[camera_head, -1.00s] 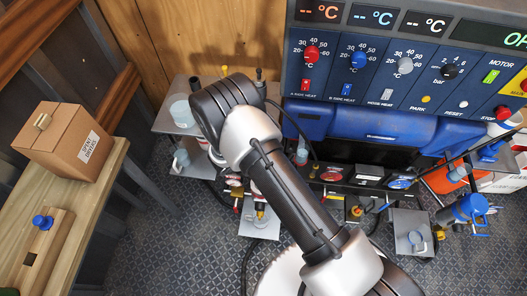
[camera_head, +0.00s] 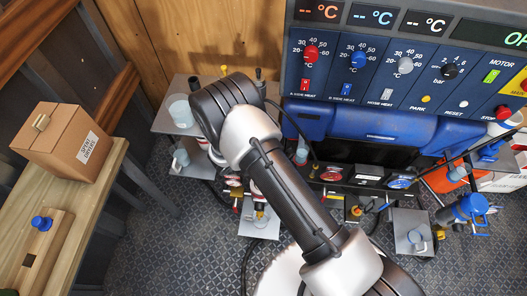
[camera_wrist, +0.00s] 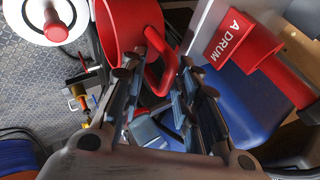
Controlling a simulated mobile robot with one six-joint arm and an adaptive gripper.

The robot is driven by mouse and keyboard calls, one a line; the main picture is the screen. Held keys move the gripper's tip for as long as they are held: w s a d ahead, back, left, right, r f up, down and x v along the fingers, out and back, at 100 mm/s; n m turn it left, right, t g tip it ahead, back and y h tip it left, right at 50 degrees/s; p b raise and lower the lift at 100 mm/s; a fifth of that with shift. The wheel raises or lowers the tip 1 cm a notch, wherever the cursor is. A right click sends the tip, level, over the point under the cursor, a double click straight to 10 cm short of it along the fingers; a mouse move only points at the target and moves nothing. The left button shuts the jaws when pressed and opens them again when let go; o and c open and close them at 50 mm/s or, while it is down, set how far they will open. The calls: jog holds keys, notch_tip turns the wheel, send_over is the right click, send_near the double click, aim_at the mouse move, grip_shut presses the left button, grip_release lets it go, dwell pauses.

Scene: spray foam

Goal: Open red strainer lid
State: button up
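In the wrist view a large red round part with a loop handle (camera_wrist: 126,24) is at the top centre; it looks like the red strainer lid, but I cannot tell if it is seated. My gripper (camera_wrist: 168,52) has its two fingers apart, and the loop handle lies at the gap between the fingertips. I cannot make out contact between the fingers and the handle. In the head view my arm hides the gripper, and I cannot pick out the lid there.
A red "A DRUM" label (camera_wrist: 238,37) and a red cylinder (camera_wrist: 289,80) are close on the right in the wrist view. The control panel (camera_head: 430,80) stands behind my arm. A wooden bench (camera_head: 92,200) with a cardboard box (camera_head: 60,135) is at the left.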

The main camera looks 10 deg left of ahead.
jog(key=v, duration=1.2)
jog(key=shift+w, duration=0.1)
jog(key=s+d+r+m+g+b, duration=0.1)
jog(key=d+r+m+g, duration=0.1)
jog(key=d+r+m, duration=0.85)
jog(key=s+d+r+m+g+b, duration=0.1)
jog(key=d+r+m+g, duration=0.1)
jog(key=d+r+m, duration=0.8)
jog(key=s+d+r+m+y+b, duration=0.1)
jog(key=s+r+m, duration=0.2)
jog(key=s+m, duration=0.3)
jog(key=s+d+r+m+t+y, duration=0.1)
jog(key=s+r+m, duration=0.3)
jog(key=m, duration=1.1)
jog(key=s+d+r+m+y+b, duration=0.1)
jog(key=s+r+m+y, duration=0.2)
jog(key=s+m, duration=0.4)
jog(key=m, duration=0.3)
jog(key=shift+s+d+r+t+b, duration=0.25)
jog(key=shift+s+r+t+b, duration=0.05)
jog(key=shift+r, duration=0.1)
